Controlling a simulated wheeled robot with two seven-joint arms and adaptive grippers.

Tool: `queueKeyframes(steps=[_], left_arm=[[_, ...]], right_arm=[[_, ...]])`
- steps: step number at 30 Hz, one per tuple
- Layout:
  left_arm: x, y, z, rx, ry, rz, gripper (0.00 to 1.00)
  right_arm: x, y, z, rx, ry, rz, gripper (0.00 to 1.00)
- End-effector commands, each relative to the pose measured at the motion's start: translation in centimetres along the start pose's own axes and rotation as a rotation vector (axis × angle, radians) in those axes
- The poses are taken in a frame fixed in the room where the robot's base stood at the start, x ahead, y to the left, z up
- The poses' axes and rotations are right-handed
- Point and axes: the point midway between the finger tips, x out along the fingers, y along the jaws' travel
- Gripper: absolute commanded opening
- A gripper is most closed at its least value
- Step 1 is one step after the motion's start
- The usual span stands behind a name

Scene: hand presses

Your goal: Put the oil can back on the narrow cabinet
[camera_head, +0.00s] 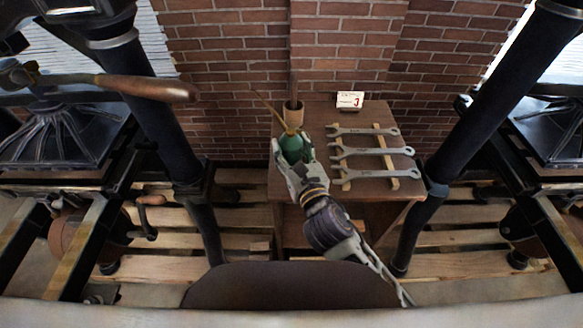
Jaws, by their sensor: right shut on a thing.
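The narrow cabinet (385,194) is a brown wooden stand against the brick wall, in the middle of the head view. The oil can (291,148) has a green body and a thin brass spout that points up and to the left. My right gripper (293,160) is shut on the oil can at the cabinet's left side. The fingers and wrist hide the can's lower part, so I cannot tell whether its base touches the top. My left gripper is not in view.
Several grey wrenches (370,151) lie on wooden strips at the cabinet's right. A wooden cup (293,113) with a stick stands behind the can, and a white card (350,100) stands at the back. Black presses (150,100) flank the cabinet on both sides.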

Motion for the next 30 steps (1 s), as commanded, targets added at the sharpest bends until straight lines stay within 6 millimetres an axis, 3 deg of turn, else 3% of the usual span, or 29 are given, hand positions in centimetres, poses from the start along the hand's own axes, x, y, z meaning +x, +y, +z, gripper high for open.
queueKeyframes(steps=[8,23,30], left_arm=[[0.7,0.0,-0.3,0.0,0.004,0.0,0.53],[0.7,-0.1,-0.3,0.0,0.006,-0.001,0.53],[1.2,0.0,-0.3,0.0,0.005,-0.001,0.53]], right_arm=[[0.1,-0.1,-3.0,0.002,-0.002,-0.001,0.16],[0.1,0.0,-3.5,0.001,-0.003,0.0,0.16],[0.1,0.0,-5.7,0.003,-0.001,-0.001,0.16]])
